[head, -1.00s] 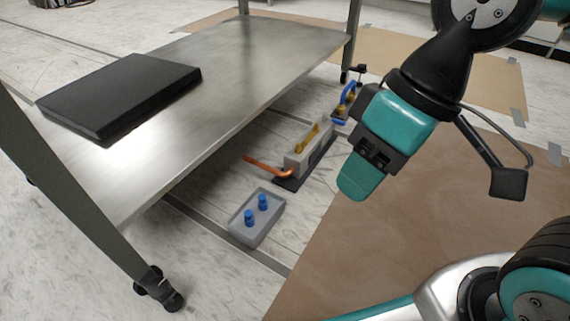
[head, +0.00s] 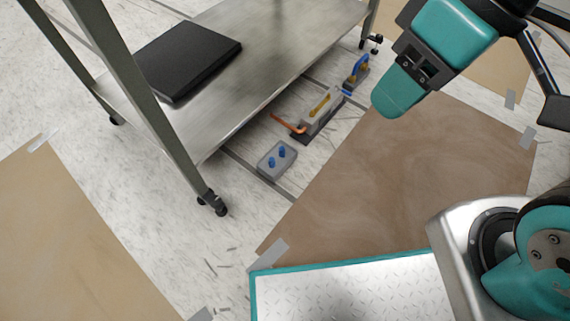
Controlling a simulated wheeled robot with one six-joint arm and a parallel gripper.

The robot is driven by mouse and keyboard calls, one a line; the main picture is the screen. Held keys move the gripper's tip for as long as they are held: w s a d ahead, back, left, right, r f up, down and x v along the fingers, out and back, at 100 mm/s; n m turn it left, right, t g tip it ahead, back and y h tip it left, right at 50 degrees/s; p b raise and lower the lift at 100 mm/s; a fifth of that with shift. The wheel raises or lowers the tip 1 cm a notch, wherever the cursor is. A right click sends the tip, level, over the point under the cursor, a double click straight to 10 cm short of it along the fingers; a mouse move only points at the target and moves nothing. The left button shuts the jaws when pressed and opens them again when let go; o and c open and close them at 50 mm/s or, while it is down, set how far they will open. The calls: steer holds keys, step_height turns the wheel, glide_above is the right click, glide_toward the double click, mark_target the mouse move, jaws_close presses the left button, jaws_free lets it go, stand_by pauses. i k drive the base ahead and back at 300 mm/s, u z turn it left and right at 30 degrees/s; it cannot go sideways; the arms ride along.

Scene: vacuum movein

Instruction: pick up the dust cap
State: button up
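Two small blue caps stand upright in a grey tray (head: 287,164) on the floor beside the metal cart; one is the far cap (head: 281,152), the other the near cap (head: 271,162). Either could be the dust cap; I cannot tell which. My gripper (head: 392,102) is at the upper right, pointing down and left, above the brown floor sheet and well apart from the tray. Its teal fingers are seen from the side, so the gap between them is hidden.
A steel cart (head: 270,62) with a black slab (head: 188,58) on its shelf stands left of the tray. A grey block with a copper pipe (head: 288,123) and a blue-handled item (head: 357,70) lie beyond the tray. Brown sheeting (head: 375,180) lies open to the right.

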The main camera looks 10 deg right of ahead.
mark_target(283, 151)
steer(key=z, duration=0.95)
steer(key=i, duration=0.6)
steer(key=u, duration=0.75)
steer(key=i, duration=0.45)
steer(key=u, duration=0.55)
